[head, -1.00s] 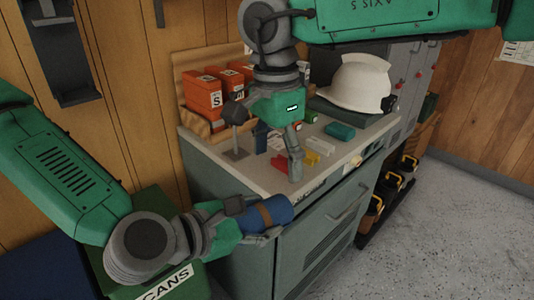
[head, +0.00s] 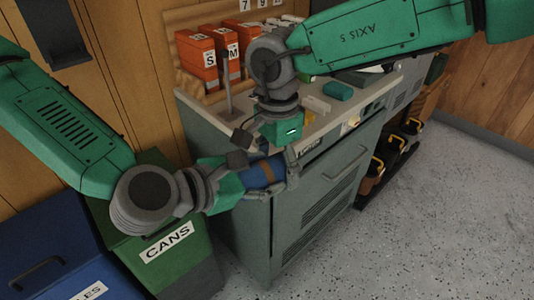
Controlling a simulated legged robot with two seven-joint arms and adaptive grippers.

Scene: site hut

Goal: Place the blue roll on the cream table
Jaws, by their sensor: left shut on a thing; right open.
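The blue roll (head: 254,177), with a brown band, is in my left gripper (head: 258,176), which is shut on it. The roll is held in front of the cabinet's left front corner, near the height of the cream table top (head: 366,94). My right gripper (head: 267,156) is open, with its fingers pointing down close around or just above the roll. I cannot tell whether they touch it. The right arm hides part of the table top.
Orange boxes (head: 198,60) stand at the back of the table. A green CANS bin (head: 145,222) and a blue bin (head: 50,255) stand at lower left. Grey floor is clear at right.

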